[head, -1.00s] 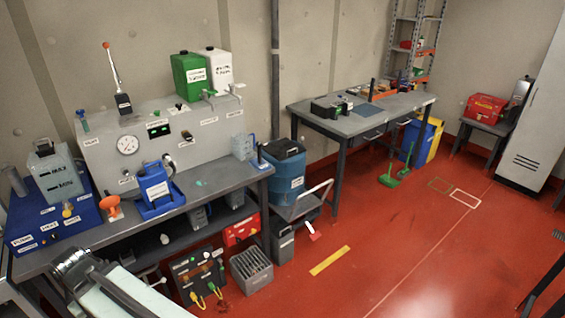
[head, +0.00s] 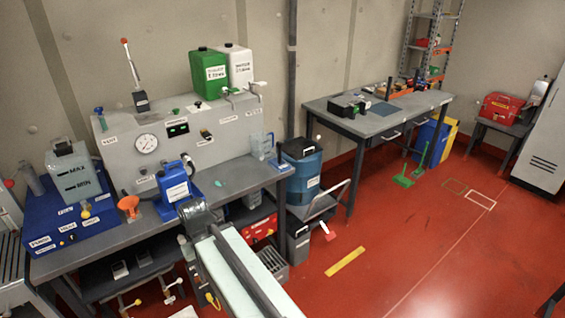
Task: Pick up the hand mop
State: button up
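Nothing in view can be told for sure as the hand mop. A green long-handled cleaning tool (head: 404,180) stands on the red floor by the far table, its thin handle leaning up to the right; whether it is a mop, brush or dustpan is too small to tell. My arm (head: 235,272) reaches up from the bottom edge to a dark grey joint in front of the near bench. My gripper's fingers are not visible. The arm is far from the green tool and hides part of the bench and the shelf below.
The near bench (head: 237,178) carries a blue box (head: 70,220), an orange funnel (head: 129,205) and a blue jug (head: 174,182). A blue drum (head: 303,172) stands on a trolley beside it. The far table (head: 385,122) holds tools. Red floor (head: 430,235) is open at right.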

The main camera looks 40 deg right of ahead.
aim_at(278, 164)
jog(key=z, duration=0.05)
jog(key=i, duration=0.95)
jog(key=u, duration=0.05)
